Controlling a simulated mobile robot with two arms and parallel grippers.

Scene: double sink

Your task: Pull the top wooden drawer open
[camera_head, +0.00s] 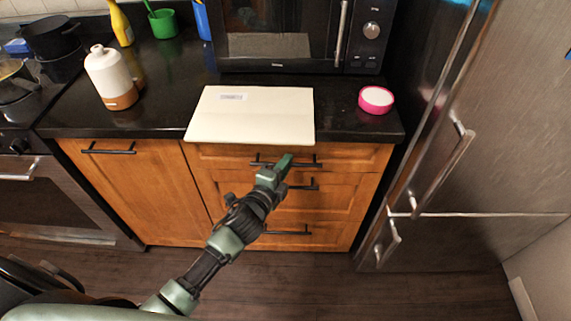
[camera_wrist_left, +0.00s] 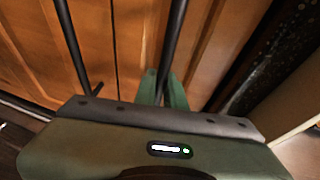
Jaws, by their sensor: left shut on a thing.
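The top wooden drawer (camera_head: 355,157) is the upper orange-brown front below the counter and looks flush with the cabinet. Its black bar handle (camera_head: 304,164) runs across the front. My left gripper (camera_head: 281,165), green, reaches up from below and meets this handle near its middle. In the left wrist view, the green fingers (camera_wrist_left: 165,90) are shut on the black handle bar (camera_wrist_left: 175,42), with the wooden fronts behind. The fingers and arm hide part of the handle and the drawers below. My right gripper is not in view.
Lower drawers (camera_head: 338,195) have similar handles, and a cabinet door (camera_head: 140,185) is to the left. A cream board (camera_head: 255,115) lies on the black counter at its front edge. A steel fridge (camera_head: 480,130) stands at right. The floor (camera_head: 310,280) in front is clear.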

